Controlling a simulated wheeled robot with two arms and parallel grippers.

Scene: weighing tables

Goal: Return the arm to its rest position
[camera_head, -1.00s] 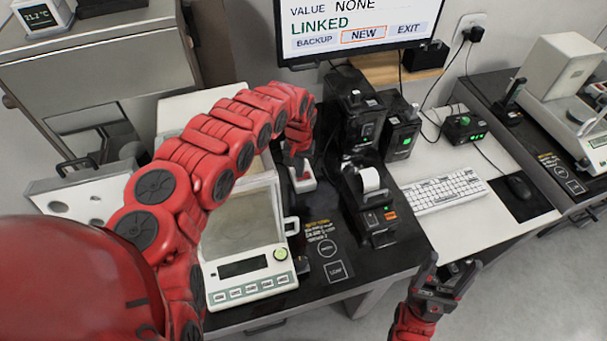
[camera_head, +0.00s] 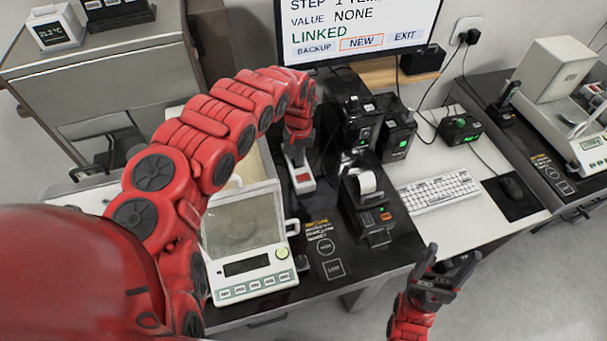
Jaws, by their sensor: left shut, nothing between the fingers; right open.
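My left arm, red and jointed, reaches from the lower left over the balance. Its gripper (camera_head: 297,150) points down at the back of the black table, shut and empty. Just below it in the picture is a small white device with a red patch (camera_head: 303,180); I cannot tell if they touch. My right gripper (camera_head: 452,262) is open and empty, fingers up, in front of the white desk at the lower right.
A balance with a glass draft shield (camera_head: 247,266) stands under my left arm. A screen (camera_head: 357,25) hangs behind.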

